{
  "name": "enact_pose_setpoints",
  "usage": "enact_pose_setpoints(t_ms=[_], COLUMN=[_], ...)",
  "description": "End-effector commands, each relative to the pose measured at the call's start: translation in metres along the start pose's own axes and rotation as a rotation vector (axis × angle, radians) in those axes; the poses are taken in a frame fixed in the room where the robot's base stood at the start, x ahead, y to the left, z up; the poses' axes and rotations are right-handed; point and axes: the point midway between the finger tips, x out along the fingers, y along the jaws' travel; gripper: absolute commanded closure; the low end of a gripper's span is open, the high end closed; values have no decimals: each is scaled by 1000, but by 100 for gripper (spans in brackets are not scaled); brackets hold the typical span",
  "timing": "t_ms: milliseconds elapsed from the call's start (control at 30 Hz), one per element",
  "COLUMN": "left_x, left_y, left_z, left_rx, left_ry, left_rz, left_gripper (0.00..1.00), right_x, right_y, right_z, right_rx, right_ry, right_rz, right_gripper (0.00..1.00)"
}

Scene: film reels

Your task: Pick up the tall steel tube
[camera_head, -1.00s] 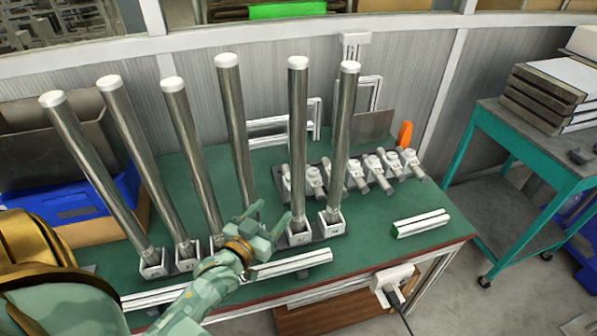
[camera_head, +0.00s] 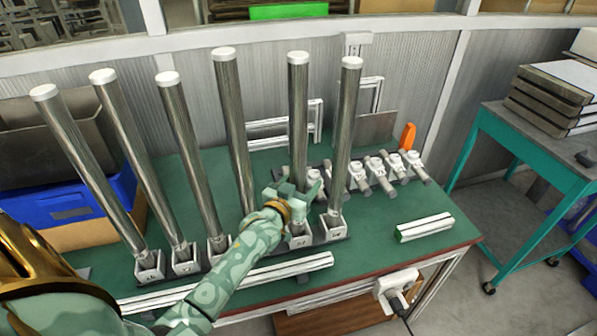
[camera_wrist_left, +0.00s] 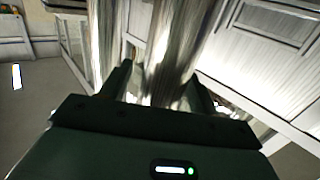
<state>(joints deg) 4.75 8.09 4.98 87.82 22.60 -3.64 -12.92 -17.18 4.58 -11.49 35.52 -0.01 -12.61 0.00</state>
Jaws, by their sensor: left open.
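Several tall steel tubes with white caps stand in a row on the green table, each in a small white-sided holder. My left gripper (camera_head: 294,188) is open at the lower part of the second tube from the right (camera_head: 298,115), just above its holder (camera_head: 297,238). In the left wrist view a shiny steel tube (camera_wrist_left: 178,40) rises between the open fingers of the left gripper (camera_wrist_left: 163,85). I cannot tell whether the fingers touch it. The rightmost tube (camera_head: 345,130) stands close beside the gripper. My right gripper is not in view.
The green table (camera_head: 375,235) has clear room at the right, around a short white rail (camera_head: 424,227). Small grey fittings (camera_head: 375,172) lie behind the tubes. A long white rail (camera_head: 285,268) runs along the front. A blue bin (camera_head: 70,207) stands left. A teal cart (camera_head: 530,140) is at the right.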

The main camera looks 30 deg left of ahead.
Motion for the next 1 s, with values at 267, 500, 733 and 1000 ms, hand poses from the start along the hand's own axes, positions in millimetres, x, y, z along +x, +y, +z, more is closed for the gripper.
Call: enact_pose_setpoints(t_ms=[267,500,733,1000], left_x=[0,0,-1,-2], left_y=[0,0,0,0], left_z=[0,-2,-11,-48], left_rx=[0,0,-1,-1], left_ry=[0,4,6,7], left_rz=[0,0,-1,-1], left_gripper=[86,100,100,100], right_x=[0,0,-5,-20], right_y=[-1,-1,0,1], right_z=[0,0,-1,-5], right_rx=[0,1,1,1], right_ry=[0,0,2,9], right_rz=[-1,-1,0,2], right_gripper=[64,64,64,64])
